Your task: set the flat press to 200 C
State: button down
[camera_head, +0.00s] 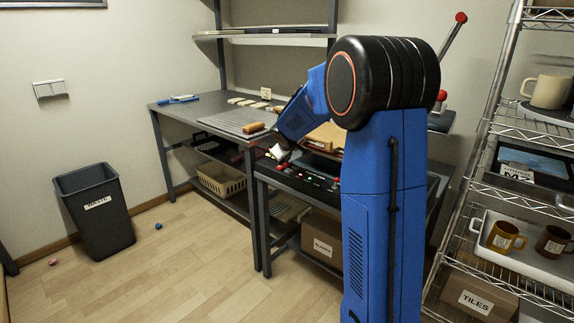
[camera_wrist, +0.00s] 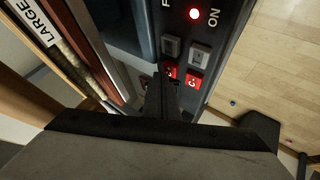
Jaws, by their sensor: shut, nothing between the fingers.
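The flat press stands on the dark bench, largely hidden behind my blue arm in the head view. Its dark front panel (camera_head: 312,178) shows red and light controls. In the wrist view the panel (camera_wrist: 222,42) carries a lit red lamp (camera_wrist: 194,14) beside the word ON. Below the lamp are two grey buttons (camera_wrist: 199,56) and two red buttons (camera_wrist: 195,81) with small white marks. My gripper (camera_wrist: 164,84) is shut and empty, its tips over the panel beside the red buttons. It partly covers one red button; I cannot tell whether it touches. No temperature reading is legible.
A box edge labelled LARGE (camera_wrist: 38,20) lies at the left in the wrist view. A grey worktable (camera_head: 190,110) stands left of the press. A wire rack with mugs (camera_head: 505,237) is at the right. The floor (camera_head: 180,270) in front is mostly clear, with a waste bin (camera_head: 98,215).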

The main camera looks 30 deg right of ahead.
aim_at(287, 165)
jog(key=shift+f, duration=0.45)
dwell(0.7)
jog(key=shift+r, duration=0.9)
jog(key=shift+r, duration=2.5)
dwell(1.7)
notch_tip(287, 165, up, 4)
jog(key=shift+f, duration=0.1)
dwell(0.4)
